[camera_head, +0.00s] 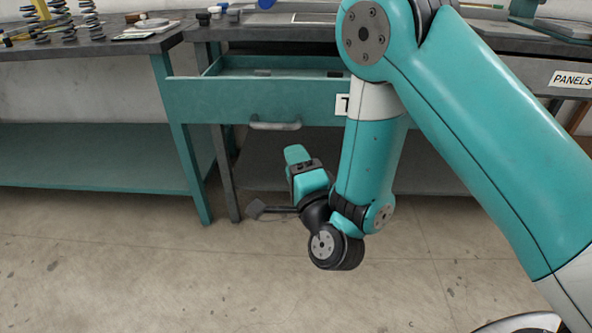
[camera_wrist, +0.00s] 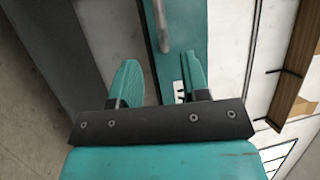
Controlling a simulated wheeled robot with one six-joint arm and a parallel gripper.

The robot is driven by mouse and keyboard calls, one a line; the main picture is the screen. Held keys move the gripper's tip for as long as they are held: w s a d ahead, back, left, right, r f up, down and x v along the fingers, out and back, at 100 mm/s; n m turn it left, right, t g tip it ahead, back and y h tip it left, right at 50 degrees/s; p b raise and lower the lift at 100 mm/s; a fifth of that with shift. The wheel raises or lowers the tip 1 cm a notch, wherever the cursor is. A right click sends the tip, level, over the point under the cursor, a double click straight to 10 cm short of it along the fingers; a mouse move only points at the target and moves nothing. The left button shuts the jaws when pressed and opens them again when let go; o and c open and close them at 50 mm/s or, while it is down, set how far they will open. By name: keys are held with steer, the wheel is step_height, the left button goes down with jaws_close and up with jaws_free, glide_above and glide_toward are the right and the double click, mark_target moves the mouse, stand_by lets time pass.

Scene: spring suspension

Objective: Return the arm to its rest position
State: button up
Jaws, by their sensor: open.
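My arm hangs down in front of the workbench in the head view, and its wrist is low, above the floor. My gripper (camera_head: 297,154) points up and away, below the drawer front and apart from it. In the wrist view my gripper (camera_wrist: 161,78) shows two teal fingers spread apart with nothing held between them. The teal drawer (camera_head: 210,100) is pulled open, with a grey handle (camera_head: 275,126). The drawer front and handle (camera_wrist: 161,25) show beyond the fingers in the wrist view.
A dark-topped bench (camera_head: 110,46) at the left carries several coil springs (camera_head: 90,19). The second bench (camera_head: 270,33) stands behind the drawer. A teal lower shelf (camera_head: 90,155) lies at left. A "PANELS" label (camera_head: 570,79) shows at right. The floor (camera_head: 130,270) in front is clear.

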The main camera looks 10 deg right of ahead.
stand_by(0.3)
steer(key=s+a+r+n+g+y, duration=0.6)
steer(key=n+g, duration=0.4)
steer(key=n, duration=0.3)
steer(key=s+d+r+n+g+h, duration=0.2)
steer(key=s+d+n+g+h, duration=0.15)
steer(key=s+d+g, duration=0.35)
steer(key=s+d+r+n+g+h, duration=0.2)
steer(key=s+d+n, duration=0.3)
steer(key=s, duration=0.5)
step_height(320, 180, up, 27)
steer(key=p, duration=2.7)
steer(key=shift+s+d+r+g+p, duration=0.15)
steer(key=shift+s+d+g+p, duration=0.15)
steer(key=shift+d, duration=0.1)
